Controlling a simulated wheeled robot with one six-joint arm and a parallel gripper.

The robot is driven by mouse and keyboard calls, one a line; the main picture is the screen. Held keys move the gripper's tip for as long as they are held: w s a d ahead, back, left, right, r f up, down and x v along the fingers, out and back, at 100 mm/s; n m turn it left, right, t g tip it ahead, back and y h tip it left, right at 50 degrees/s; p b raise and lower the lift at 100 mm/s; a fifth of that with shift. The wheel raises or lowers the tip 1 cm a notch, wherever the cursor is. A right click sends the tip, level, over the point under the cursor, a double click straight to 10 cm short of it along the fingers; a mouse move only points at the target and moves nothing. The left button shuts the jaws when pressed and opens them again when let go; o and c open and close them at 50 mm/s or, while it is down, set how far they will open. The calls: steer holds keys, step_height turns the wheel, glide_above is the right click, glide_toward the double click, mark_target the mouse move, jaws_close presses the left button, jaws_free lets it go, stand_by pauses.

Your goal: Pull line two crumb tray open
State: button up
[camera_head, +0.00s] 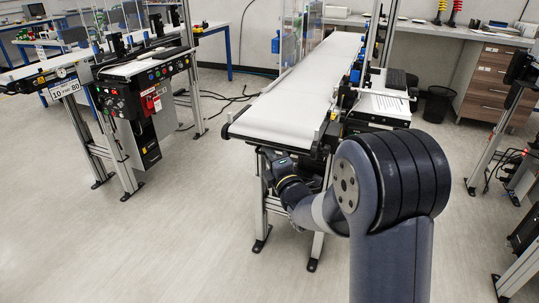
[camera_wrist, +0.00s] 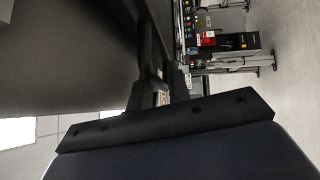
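A white-belted conveyor (camera_head: 298,92) runs away from me in the middle of the head view. My gripper (camera_head: 268,158) is at its near end, just below the belt, by the dark end frame. My forearm hides part of the space under the belt. In the wrist view my gripper (camera_wrist: 158,62) reaches up beside a large dark surface (camera_wrist: 65,55), which fills the upper left. I cannot make out the crumb tray or its handle as a separate thing. Whether the fingers are apart, closed or touching anything is too dark to tell.
A second conveyor with a control box (camera_head: 140,98) stands at left; its red switch also shows in the wrist view (camera_wrist: 207,39). A black bin (camera_head: 438,104) and drawers (camera_head: 497,85) are at right.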

steer(key=shift+c, duration=0.5)
jaws_close()
